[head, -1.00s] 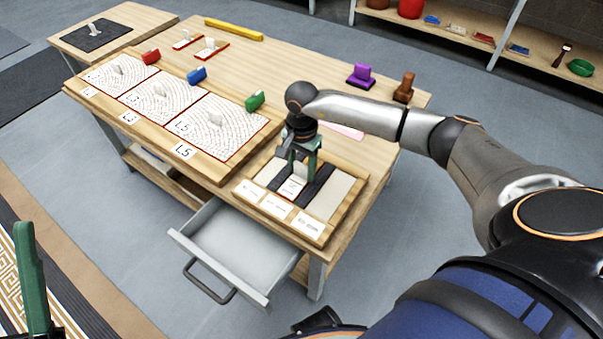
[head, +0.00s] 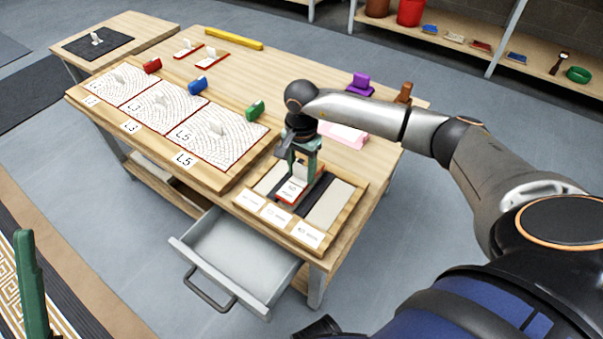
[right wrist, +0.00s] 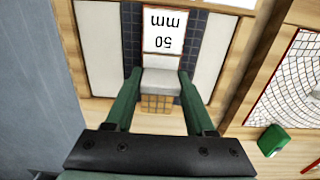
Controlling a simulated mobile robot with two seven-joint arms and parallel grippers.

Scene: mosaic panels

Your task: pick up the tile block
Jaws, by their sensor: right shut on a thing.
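The tile block (head: 288,193) has a white labelled top, a red edge and a pale grip. It is just above the wooden tray (head: 303,240), over the dark strips, with its red side showing. My right gripper (head: 301,172) is shut on the pale grip. In the right wrist view, the green fingers (right wrist: 160,88) clasp the grip (right wrist: 160,82), and the block's label (right wrist: 164,32) reads "50 mm" upside down. One green finger of my left gripper (head: 30,285) shows at the lower left, away from the table; its opening cannot be judged.
An open grey drawer (head: 240,250) juts out below the tray. Panels with wavy tiles (head: 215,150) and red, blue and green (head: 255,110) blocks lie to the left. Purple (head: 360,84) and brown (head: 403,93) tools and a pink block (head: 345,133) lie behind.

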